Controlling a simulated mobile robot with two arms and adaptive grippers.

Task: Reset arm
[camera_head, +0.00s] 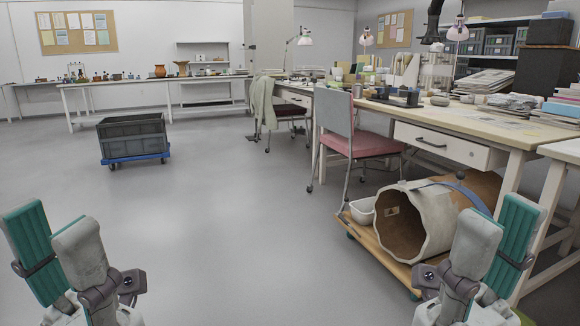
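My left gripper (58,224) is at the lower left of the head view, its fingers pointing up. One finger shows its teal pad and the other its grey back, with a gap between them; it looks open and empty. My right gripper (501,212) is at the lower right, also fingers up. Its teal-padded finger and grey finger stand apart, and nothing shows between them. The lower parts of both arms are cut off by the frame.
A grey crate (131,132) on a blue dolly stands at mid-left. A pink-seated chair (360,143) stands by the long worktable (505,132) on the right. A white bin (361,210) sits beside the vessel. A far table (150,83) holds pots. The central floor is clear.

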